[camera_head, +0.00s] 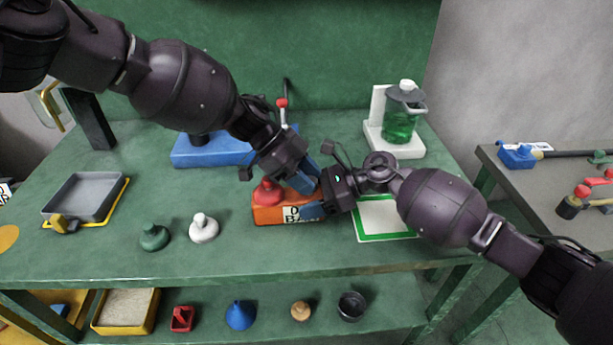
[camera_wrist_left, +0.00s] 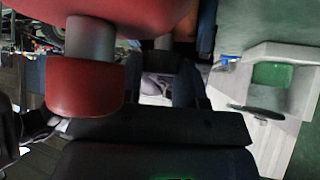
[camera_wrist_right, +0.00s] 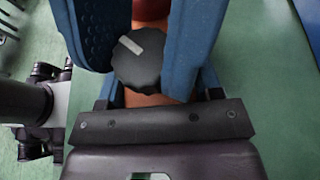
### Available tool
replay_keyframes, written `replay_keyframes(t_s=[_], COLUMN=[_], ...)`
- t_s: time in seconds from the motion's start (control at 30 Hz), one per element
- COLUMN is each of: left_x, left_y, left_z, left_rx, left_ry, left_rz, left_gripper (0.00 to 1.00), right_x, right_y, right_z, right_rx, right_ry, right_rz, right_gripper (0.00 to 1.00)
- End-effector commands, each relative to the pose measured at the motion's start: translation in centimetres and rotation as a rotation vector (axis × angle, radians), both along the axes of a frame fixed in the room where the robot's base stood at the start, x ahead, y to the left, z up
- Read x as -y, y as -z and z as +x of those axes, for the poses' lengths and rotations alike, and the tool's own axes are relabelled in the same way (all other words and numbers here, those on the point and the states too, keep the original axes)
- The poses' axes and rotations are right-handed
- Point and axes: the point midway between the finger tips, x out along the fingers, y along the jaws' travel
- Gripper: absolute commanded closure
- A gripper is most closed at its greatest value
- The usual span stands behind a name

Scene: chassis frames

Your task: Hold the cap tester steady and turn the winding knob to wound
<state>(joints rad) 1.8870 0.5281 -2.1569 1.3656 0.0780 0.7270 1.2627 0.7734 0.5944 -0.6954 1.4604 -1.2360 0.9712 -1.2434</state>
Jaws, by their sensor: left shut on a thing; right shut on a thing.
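The cap tester (camera_head: 267,215) is an orange box with a white label on its front, standing on the green table. A red rounded part (camera_head: 267,192) sits on its top left; it looms large in the left wrist view (camera_wrist_left: 110,15). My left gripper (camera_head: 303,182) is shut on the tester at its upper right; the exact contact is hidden. The winding knob (camera_wrist_right: 138,62) is black and ridged with a pale pointer mark tilted in the right wrist view. My right gripper (camera_head: 314,206) is shut on the knob, with blue fingers on both sides. The dial markings are hidden.
A blue base with a red-tipped lever (camera_head: 210,151) stands behind. A green jug (camera_head: 400,122) stands on a white stand at the back right. A green-bordered mat (camera_head: 384,218) lies under my right arm. Green (camera_head: 154,238) and white (camera_head: 203,228) knobbed pieces and a grey tray (camera_head: 84,198) are left.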

Motion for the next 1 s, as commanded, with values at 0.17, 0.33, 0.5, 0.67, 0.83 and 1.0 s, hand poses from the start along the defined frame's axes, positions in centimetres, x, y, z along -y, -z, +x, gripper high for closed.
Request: replay_keyframes(t_s=[0.17,0.33,0.5,0.67,0.83,1.0], left_x=[0.0,0.0,0.0,0.0,-0.4,-2.0], left_y=[0.1,0.1,0.1,0.0,-0.4,-2.1], left_z=[0.0,0.0,0.0,0.0,0.2,0.9], left_rx=[0.000,0.000,0.000,0.000,0.002,0.002], left_ry=[0.005,0.004,0.004,0.004,0.003,0.001], left_rz=[0.001,0.001,0.001,0.001,0.000,-0.001], left_gripper=[0.89,0.89,0.54,0.54,0.54,0.54], right_x=[-0.1,-0.1,-0.1,-0.1,-0.1,0.0], right_y=[0.0,0.0,0.0,0.0,0.0,0.0], right_z=[0.0,0.0,0.0,0.0,0.0,0.0], right_rx=[0.001,0.000,0.001,0.001,0.000,0.000], right_ry=[-0.001,-0.002,-0.001,-0.001,-0.001,-0.001], right_rz=[0.001,0.001,0.001,0.001,0.001,0.001], right_gripper=[0.75,0.75,0.75,0.75,0.75,0.75])
